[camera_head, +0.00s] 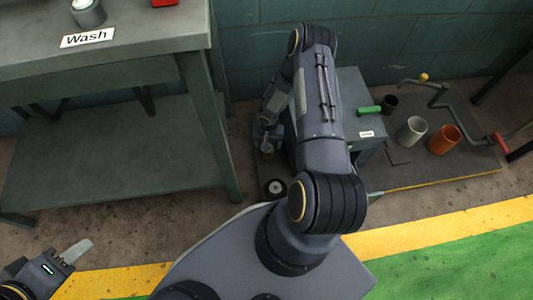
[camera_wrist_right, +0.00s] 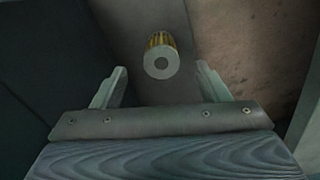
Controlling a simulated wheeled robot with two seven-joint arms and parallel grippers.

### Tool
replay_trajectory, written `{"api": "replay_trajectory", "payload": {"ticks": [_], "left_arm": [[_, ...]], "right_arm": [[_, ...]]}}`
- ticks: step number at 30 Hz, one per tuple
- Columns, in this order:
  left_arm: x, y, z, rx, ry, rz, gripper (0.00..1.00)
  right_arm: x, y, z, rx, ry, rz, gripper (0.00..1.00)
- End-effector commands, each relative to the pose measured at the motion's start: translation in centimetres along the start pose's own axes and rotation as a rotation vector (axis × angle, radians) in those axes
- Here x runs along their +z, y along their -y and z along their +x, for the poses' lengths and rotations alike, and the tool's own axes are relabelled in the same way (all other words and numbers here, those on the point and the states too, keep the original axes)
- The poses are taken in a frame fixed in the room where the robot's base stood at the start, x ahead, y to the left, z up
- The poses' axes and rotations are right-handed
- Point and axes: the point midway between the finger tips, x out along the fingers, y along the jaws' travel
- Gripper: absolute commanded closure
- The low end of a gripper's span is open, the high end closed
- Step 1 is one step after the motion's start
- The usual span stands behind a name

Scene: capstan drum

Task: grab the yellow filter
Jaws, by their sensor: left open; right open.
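The yellow filter (camera_wrist_right: 161,42) is a short cylinder with ribbed yellow sides and a grey end face with a hole. In the right wrist view it lies ahead of my right gripper (camera_wrist_right: 161,72), roughly centred between the two fingers. The fingers are apart, and neither appears to touch it. My left gripper (camera_head: 72,257) is open at the lower left of the head view, near the floor and far from the filter.
A grey table with a "Wash" label (camera_head: 87,38) stands at the upper left, with a lower shelf (camera_head: 110,155). Right of my arm, a low platform holds a grey cup (camera_head: 411,131), an orange cup (camera_head: 444,140) and a crank with a red handle (camera_head: 500,143). A yellow floor stripe (camera_head: 440,238) borders green floor.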

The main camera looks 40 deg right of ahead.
Motion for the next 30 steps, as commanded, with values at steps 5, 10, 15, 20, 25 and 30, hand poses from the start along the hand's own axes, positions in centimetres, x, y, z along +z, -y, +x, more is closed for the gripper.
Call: {"api": "replay_trajectory", "payload": {"ticks": [5, 10, 15, 20, 25, 30], "left_arm": [[0.6, 0.6, 1.3, 0.0, 0.0, 0.0, 0.58], [1.3, 1.1, 2.5, 0.0, 0.0, 0.0, 0.58], [1.4, 1.3, 2.8, 0.0, 0.0, 0.0, 0.58], [1.4, 1.2, 2.7, 0.0, 0.0, 0.0, 0.58], [1.4, 1.2, 2.7, 0.0, 0.0, 0.0, 0.58], [1.4, 1.2, 2.7, 0.0, 0.0, 0.0, 0.58]], "right_arm": [[-0.2, 0.1, 2.6, -0.002, 0.001, 0.001, 0.32], [-0.5, 0.1, 5.1, -0.001, 0.001, 0.001, 0.32], [-0.5, 0.2, 6.0, 0.0, -0.001, -0.001, 0.32], [-0.6, 0.2, 6.0, 0.0, -0.002, -0.002, 0.32], [-0.5, 0.2, 5.9, 0.0, -0.001, -0.001, 0.48], [-0.5, 0.2, 5.9, 0.0, -0.001, -0.001, 0.7]]}}
